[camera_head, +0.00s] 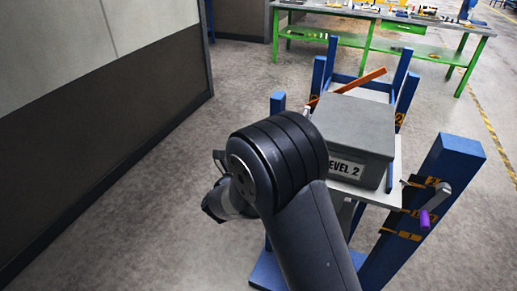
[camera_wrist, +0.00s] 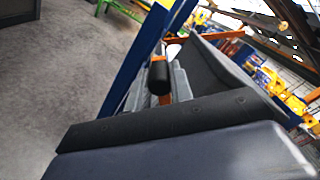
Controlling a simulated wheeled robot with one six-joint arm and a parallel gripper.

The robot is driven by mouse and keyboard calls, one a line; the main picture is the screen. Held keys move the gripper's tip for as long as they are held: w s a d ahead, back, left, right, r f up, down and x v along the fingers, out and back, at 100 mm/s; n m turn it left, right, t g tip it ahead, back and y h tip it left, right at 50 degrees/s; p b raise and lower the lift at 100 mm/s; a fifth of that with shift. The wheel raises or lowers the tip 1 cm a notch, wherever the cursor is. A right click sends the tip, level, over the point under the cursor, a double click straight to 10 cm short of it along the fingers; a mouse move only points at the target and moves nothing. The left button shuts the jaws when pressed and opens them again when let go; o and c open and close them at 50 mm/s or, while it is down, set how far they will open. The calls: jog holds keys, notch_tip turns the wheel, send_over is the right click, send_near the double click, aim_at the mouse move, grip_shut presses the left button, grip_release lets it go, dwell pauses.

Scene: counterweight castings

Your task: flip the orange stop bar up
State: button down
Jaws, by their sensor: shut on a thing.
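The orange stop bar (camera_head: 350,82) shows in the head view behind the grey casting (camera_head: 352,125). Orange parts of the bar (camera_wrist: 162,49) show beside the grip. The gripper is shut on the bar. In the head view my arm's black joint hides the gripper.
The casting, labelled LEVEL 2, rests on a light plate (camera_head: 384,192) within blue posts (camera_head: 425,200). A crank with a purple handle (camera_head: 425,219) sticks out at right. A grey wall panel (camera_head: 100,100) stands at left. A green bench (camera_head: 385,22) is at the back.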

jog(key=w+a+f+n+p, duration=0.1)
jog(key=a+f+n+p, duration=0.1)
jog(key=f+n, duration=0.5)
jog(key=shift+a+n, duration=0.5)
jog(key=shift+n, duration=1.3)
jog(key=shift+f, duration=0.1)
jog(key=c, duration=1.3)
grip_release()
jog(key=shift+o, duration=0.2)
jog(key=b+v, duration=0.2)
jog(key=v, duration=0.8)
jog(key=shift+s, duration=0.35)
jog(key=shift+w+a, duration=0.1)
